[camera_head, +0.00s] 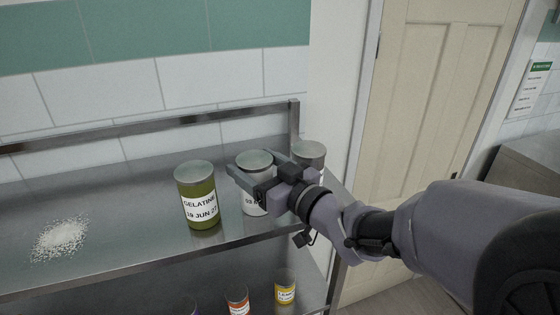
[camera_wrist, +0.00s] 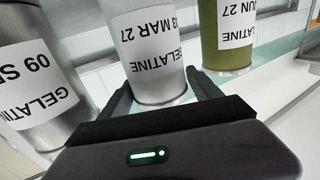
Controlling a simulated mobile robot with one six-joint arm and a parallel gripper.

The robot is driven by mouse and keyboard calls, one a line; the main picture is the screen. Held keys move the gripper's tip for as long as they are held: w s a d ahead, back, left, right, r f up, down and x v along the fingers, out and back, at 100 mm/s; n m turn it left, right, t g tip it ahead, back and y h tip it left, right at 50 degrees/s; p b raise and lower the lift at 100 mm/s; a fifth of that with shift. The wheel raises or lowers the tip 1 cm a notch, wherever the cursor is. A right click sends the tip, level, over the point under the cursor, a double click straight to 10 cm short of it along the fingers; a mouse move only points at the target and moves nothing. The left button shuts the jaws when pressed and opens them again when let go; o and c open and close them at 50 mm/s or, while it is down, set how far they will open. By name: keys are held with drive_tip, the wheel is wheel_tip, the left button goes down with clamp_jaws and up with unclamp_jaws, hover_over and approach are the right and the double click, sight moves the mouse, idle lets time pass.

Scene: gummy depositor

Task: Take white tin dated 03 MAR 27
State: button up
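The white tin (camera_head: 256,165) stands upright on the steel shelf, between an olive tin and a grey metal tin. In the wrist view the white tin (camera_wrist: 146,50) appears upside down, and its label reads GELATINE with "MAR 27" and a partly cut-off "03". My gripper (camera_head: 262,176) is at the tin, with one finger on each side of it. In the wrist view my gripper (camera_wrist: 160,88) looks open, its fingers straddling the tin. Firm contact is not visible. The arm hides part of the tin's label in the head view.
The olive tin (camera_head: 196,197), labelled GELATINE 19 JUN 27, stands close left. The grey metal tin (camera_head: 309,152) stands close right, by the shelf's end post. White powder (camera_head: 60,238) lies on the shelf (camera_head: 120,205) at left. Small jars (camera_head: 285,285) stand on the lower shelf.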

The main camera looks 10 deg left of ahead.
drive_tip(key=shift+w+f, duration=0.1)
drive_tip(key=shift+w, duration=0.05)
drive_tip(key=c, duration=1.4)
clamp_jaws()
drive_tip(key=shift+a+r, duration=0.1)
drive_tip(key=shift+r, duration=0.4)
drive_tip(key=r, duration=0.1)
drive_tip(key=r+b, duration=0.1)
drive_tip(key=shift+s+d+r, duration=0.25)
drive_tip(key=shift+r, duration=0.1)
drive_tip(key=s+d+r+b, duration=0.1)
drive_tip(key=s+d, duration=0.8)
drive_tip(key=s, duration=0.2)
drive_tip(key=shift+s+d+r, duration=0.2)
drive_tip(key=shift+s+d, duration=0.2)
